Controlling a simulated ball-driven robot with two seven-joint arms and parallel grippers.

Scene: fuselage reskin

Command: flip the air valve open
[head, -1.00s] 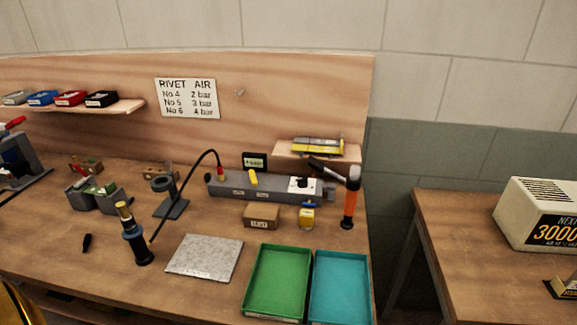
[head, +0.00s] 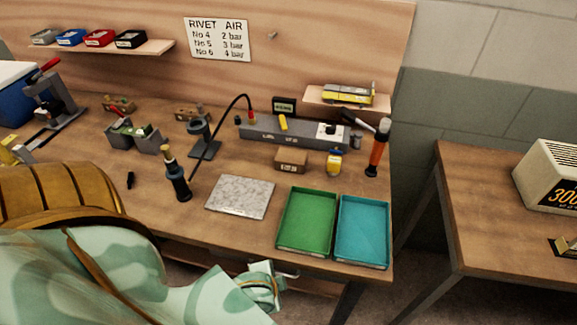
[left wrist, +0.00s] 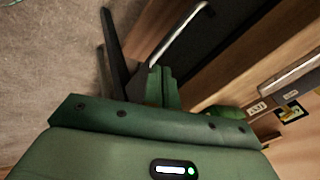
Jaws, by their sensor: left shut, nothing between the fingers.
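The grey air manifold (head: 308,133) lies along the back of the workbench. A yellow lever (head: 283,124), which looks like the air valve, stands on its top, with a red fitting (head: 251,117) and black hose to its left. My left gripper (head: 288,273) is low at the bench's front edge, well in front of the manifold and apart from it. In the left wrist view its green fingers (left wrist: 162,86) are shut and empty. The manifold cannot be made out in that view. My right gripper is not in view.
A green tray (head: 307,249) and a teal tray (head: 386,232) sit at the front right. A grey plate (head: 240,197), a rivet tool (head: 177,181), a cardboard box (head: 291,160) and an orange-handled tool (head: 377,150) stand between the front edge and the manifold.

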